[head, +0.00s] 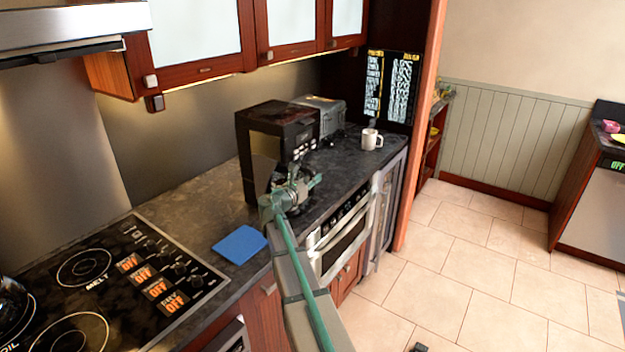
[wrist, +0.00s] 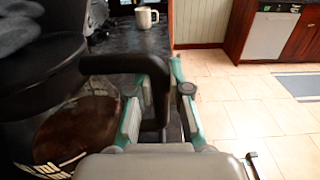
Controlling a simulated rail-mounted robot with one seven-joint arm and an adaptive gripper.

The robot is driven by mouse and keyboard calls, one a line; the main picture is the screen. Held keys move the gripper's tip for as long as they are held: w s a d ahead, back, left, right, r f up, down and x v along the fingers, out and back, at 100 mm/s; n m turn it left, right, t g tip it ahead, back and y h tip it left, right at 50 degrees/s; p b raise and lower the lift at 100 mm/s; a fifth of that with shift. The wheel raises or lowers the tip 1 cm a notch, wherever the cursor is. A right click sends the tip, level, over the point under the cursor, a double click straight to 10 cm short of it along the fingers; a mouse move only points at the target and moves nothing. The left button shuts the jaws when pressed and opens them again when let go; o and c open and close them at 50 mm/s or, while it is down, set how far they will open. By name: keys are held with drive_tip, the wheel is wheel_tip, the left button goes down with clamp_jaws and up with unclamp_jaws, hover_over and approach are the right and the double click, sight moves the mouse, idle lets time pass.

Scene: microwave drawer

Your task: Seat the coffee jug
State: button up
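The coffee jug (wrist: 75,130) fills the left of the wrist view, with dark brown glass and a black lid. Its black handle (wrist: 125,65) reaches right and bends down between the fingers of my gripper (wrist: 160,95). The fingers lie close on both sides of the handle and appear shut on it. In the head view my gripper (head: 297,188) is at the front of the black coffee machine (head: 268,155). The jug is mostly hidden there behind my gripper, so I cannot tell whether it rests on the machine's base.
A white mug (head: 370,139) stands on the dark counter to the right, with a grey toaster (head: 325,116) behind the machine. A blue mat (head: 240,244) lies left of my arm, near the stovetop (head: 110,285).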

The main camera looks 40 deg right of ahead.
drive_tip(key=o, duration=0.5)
drive_tip(key=shift+o, duration=0.2)
